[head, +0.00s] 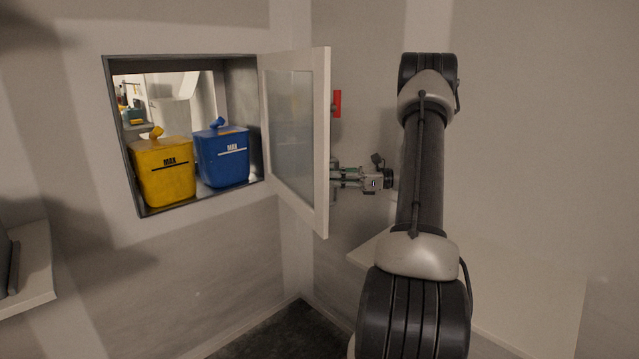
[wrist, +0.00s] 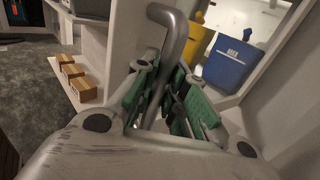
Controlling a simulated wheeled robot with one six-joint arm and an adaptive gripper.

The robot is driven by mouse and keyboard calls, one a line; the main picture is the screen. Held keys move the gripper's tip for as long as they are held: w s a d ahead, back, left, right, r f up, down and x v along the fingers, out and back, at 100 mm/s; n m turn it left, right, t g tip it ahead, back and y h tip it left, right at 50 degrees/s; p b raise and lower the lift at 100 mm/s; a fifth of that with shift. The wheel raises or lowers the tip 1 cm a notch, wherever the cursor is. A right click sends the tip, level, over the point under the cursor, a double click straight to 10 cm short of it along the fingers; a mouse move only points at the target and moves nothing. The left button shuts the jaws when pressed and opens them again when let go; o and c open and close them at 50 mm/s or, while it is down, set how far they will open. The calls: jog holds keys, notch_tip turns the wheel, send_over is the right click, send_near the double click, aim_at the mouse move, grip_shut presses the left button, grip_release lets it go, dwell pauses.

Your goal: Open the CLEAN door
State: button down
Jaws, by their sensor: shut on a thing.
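A white-framed hatch door (head: 322,140) with a pale glazed panel stands swung well out from the wall, at the right side of the hatch opening. No CLEAN lettering is readable on it. My gripper (head: 340,177) is at the door's outer face, near its free edge. In the wrist view a grey bent bar handle (wrist: 176,38) rises between the green-padded fingers of my gripper (wrist: 172,100), which is shut on it. The lower part of the handle is hidden by the fingers.
Inside the hatch (head: 125,180) stand a yellow container (head: 163,180) and a blue container (head: 222,170). A red piece (head: 336,103) shows beside the door's edge. A pale worktop (head: 520,300) lies at right. Small brown boxes (wrist: 75,78) sit on a shelf at left.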

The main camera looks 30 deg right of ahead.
jog(key=d, duration=0.4)
jog(key=shift+d, duration=0.35)
jog(key=c, duration=1.5)
grip_release()
jog(key=shift+s, duration=0.1)
jog(key=shift+o, duration=0.2)
